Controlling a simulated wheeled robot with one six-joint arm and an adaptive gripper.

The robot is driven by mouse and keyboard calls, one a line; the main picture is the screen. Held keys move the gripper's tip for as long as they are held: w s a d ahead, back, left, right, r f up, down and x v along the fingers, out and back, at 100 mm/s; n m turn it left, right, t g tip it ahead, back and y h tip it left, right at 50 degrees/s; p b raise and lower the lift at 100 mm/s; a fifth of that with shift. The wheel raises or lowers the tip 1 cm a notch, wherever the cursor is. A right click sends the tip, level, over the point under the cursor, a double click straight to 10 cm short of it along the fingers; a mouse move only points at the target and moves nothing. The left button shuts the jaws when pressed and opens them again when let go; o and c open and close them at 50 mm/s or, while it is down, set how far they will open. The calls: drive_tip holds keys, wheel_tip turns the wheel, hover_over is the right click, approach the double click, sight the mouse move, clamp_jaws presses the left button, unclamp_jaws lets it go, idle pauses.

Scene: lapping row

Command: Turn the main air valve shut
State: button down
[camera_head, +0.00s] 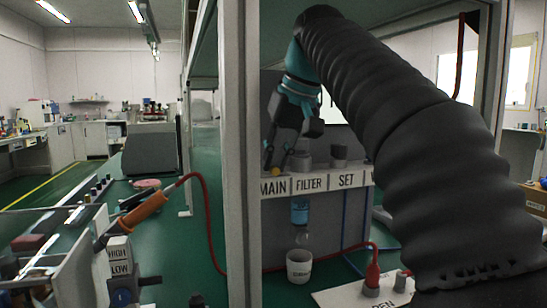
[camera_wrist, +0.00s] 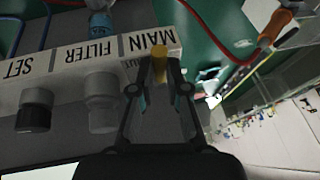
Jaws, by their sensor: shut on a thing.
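The main air valve has a small yellow handle (camera_head: 277,171) just above the MAIN label (camera_head: 272,187) on a white-fronted panel. In the wrist view the yellow handle (camera_wrist: 159,61) sits between my fingertips, beside the upside-down MAIN lettering (camera_wrist: 155,40). It points along the gripper's length in that picture. My gripper (camera_head: 271,158) reaches down to the panel from above and is closed on the handle; it fills the lower middle of the wrist view (camera_wrist: 160,75). The valve's body is mostly hidden behind the fingers.
The grey FILTER unit (camera_wrist: 101,100) and the dark SET knob (camera_wrist: 36,108) stand beside the valve. A pale frame post (camera_head: 240,150) rises left of the panel. A red hose (camera_head: 205,205) with an orange-handled tool (camera_head: 143,214) loops below. A white cup (camera_head: 299,265) stands underneath.

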drive_tip(key=c, duration=1.2)
unclamp_jaws()
drive_tip(key=s+d+r, duration=0.1)
drive_tip(key=s+d, duration=0.5)
drive_tip(key=s+d+r, duration=0.1)
drive_tip(key=s+d, duration=0.2)
drive_tip(key=shift+s+r, duration=0.35)
drive_tip(key=shift+s, duration=0.05)
